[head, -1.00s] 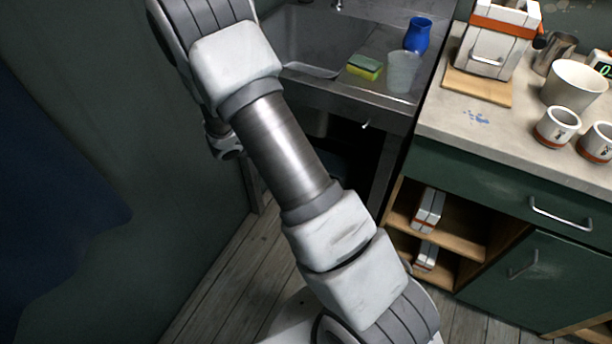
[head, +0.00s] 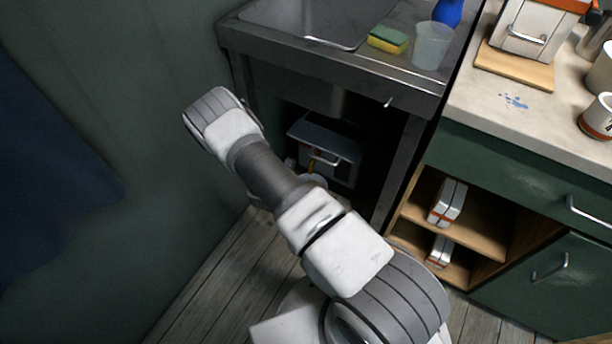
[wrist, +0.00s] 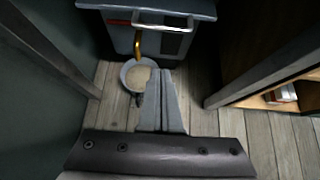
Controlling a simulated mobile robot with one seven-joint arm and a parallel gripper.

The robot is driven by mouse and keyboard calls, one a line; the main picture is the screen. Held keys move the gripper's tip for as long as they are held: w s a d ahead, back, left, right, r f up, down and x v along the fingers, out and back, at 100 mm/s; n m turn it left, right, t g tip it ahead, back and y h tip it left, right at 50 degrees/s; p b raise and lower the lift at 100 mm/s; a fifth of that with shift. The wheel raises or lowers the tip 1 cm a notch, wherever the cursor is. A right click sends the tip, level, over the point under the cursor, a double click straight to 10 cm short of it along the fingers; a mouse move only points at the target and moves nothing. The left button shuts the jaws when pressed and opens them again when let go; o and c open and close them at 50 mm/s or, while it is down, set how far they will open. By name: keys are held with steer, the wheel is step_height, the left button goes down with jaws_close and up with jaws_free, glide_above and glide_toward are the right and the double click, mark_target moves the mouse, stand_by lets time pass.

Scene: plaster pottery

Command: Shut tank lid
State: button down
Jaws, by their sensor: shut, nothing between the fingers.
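The tank (head: 343,167) is a grey box with a metal handle, in the dark space under the sink. Its blue-grey lid (head: 325,134) shows as a flat slab at the top; I cannot tell whether it is fully closed. In the wrist view the tank front (wrist: 118,36) is at the top, with the lid's edge (wrist: 150,7) cut off by the frame. A brass tap (wrist: 137,43) sticks out below the handle. My gripper (wrist: 160,74) is shut and empty, low in front of the tank. In the head view my arm hides most of the gripper.
A round bucket (wrist: 128,66) with pale contents stands on the floor below the tap, close to my fingers. Sink legs (head: 402,170) flank the space. An open shelf (head: 480,222) is on the right, a green wall (head: 150,150) on the left.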

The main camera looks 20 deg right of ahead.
steer(key=w+d+f+b, duration=0.3)
steer(key=w+d, duration=0.3)
steer(key=d, duration=0.2)
steer(key=shift+w+f+b, duration=0.15)
steer(key=shift+f+b, duration=0.15)
steer(key=shift+f, duration=0.15)
steer(key=shift+w, duration=0.1)
